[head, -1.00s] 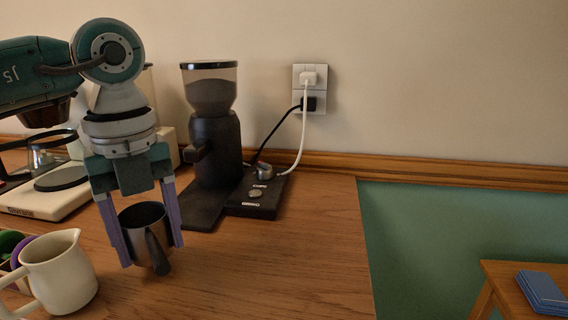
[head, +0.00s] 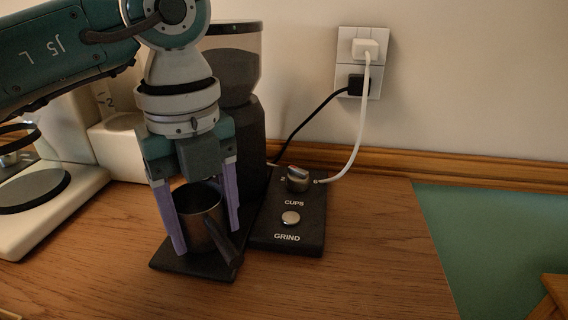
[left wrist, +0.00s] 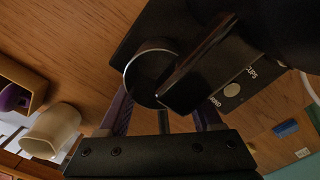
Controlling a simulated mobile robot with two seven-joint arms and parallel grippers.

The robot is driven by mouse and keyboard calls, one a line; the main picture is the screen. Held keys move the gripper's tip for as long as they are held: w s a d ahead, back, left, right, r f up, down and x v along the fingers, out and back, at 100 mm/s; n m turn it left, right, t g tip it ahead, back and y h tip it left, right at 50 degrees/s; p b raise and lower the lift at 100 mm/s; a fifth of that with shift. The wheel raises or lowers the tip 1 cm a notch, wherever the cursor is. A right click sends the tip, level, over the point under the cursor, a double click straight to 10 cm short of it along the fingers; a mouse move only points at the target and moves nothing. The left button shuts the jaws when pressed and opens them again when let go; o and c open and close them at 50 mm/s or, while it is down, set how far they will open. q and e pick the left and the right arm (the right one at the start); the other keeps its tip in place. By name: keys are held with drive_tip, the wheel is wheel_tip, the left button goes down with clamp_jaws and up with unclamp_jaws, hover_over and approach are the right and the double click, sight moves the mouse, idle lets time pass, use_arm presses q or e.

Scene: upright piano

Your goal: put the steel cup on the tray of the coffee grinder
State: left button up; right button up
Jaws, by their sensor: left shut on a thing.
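The steel cup (head: 200,204) is dark metal with a handle pointing toward the front right. My left gripper (head: 206,232) is shut on it, one purple finger on each side. The cup is upright over the black tray (head: 176,268) of the coffee grinder (head: 252,135); I cannot tell whether it touches the tray. In the left wrist view the cup (left wrist: 150,68) shows between the fingers, with the dark tray (left wrist: 150,25) behind it. My arm hides part of the grinder's body and hopper. My right gripper is not in view.
The control base with the dial and GRIND button (head: 291,218) lies right of the tray. A white outlet (head: 358,62) with two cords is on the wall. A coffee maker (head: 60,200) stands at left. A cream jug (left wrist: 50,132) shows in the left wrist view. The right counter is clear.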

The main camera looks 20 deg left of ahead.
sight(211, 243)
use_arm(q)
drive_tip(key=shift+s, duration=0.1)
drive_tip(key=shift+d+f, duration=0.1)
drive_tip(key=shift+d, duration=0.15)
drive_tip(key=o, duration=1.1)
drive_tip(key=shift+o, duration=0.2)
drive_tip(key=shift+r, duration=0.25)
wheel_tip(211, 243, up, 12)
drive_tip(key=p, duration=0.2)
drive_tip(key=shift+f, duration=0.15)
